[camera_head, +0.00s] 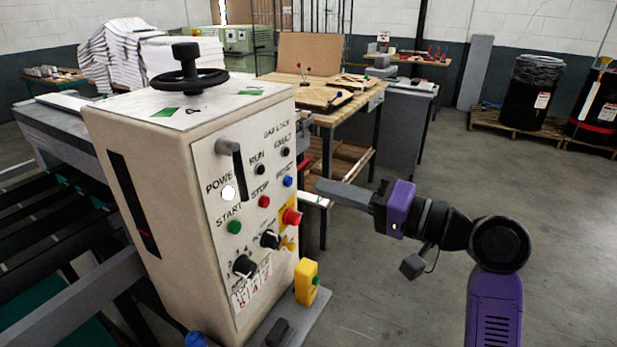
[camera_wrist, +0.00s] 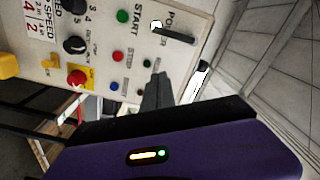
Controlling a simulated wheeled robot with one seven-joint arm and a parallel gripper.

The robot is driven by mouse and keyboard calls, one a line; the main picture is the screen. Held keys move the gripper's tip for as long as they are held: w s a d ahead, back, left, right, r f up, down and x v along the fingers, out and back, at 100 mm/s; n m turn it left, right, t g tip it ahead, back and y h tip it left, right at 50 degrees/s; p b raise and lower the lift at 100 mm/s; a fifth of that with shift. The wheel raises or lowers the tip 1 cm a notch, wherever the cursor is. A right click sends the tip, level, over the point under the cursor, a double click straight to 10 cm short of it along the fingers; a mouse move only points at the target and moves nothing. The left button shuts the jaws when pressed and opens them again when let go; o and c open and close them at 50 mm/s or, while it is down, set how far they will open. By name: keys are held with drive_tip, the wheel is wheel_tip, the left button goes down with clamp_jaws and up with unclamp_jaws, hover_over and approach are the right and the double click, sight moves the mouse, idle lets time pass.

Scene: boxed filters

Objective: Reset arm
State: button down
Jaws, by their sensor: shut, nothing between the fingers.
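My gripper (camera_head: 322,188) is shut and empty. It points left toward the control panel (camera_head: 225,165) on the front of a cream machine cabinet, and in the head view it appears to the right of the panel. In the wrist view my gripper (camera_wrist: 157,82) also shows shut, with the panel (camera_wrist: 103,45) behind it. My arm is purple and black and reaches in from the lower right. The panel has a lever, a white light, green, red and blue buttons, a red knob on a yellow plate and black dials.
A yellow box (camera_head: 307,282) stands at the cabinet's lower right. A dark handwheel (camera_head: 188,80) sits on top of the cabinet. A wooden workbench (camera_head: 330,117) stands behind. Black drums (camera_head: 530,100) stand on pallets at the back right.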

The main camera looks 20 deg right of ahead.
drive_tip(key=w+d+r+m+t+h, duration=0.2)
drive_tip(key=d+t+h, duration=0.2)
drive_tip(key=d+h, duration=0.25)
drive_tip(key=s+d+f+h, duration=0.2)
drive_tip(key=s+f+h, duration=0.5)
drive_tip(key=s+f, duration=0.4)
drive_tip(key=s+a+f+n+g+y, duration=0.1)
drive_tip(key=s+a+f, duration=0.3)
drive_tip(key=s, duration=0.5)
drive_tip(key=s+a+f+n+g+y, duration=0.1)
drive_tip(key=s+a+f+n, duration=0.2)
drive_tip(key=s, duration=0.7)
drive_tip(key=s+a+f+n+g+y, duration=0.1)
drive_tip(key=s+a+f+n+g, duration=0.1)
drive_tip(key=s+f, duration=0.4)
drive_tip(key=s+a+n, duration=0.1)
drive_tip(key=s+a, duration=0.1)
drive_tip(key=s, duration=0.1)
drive_tip(key=shift+s+a+f, duration=0.25)
drive_tip(key=shift+a, duration=0.1)
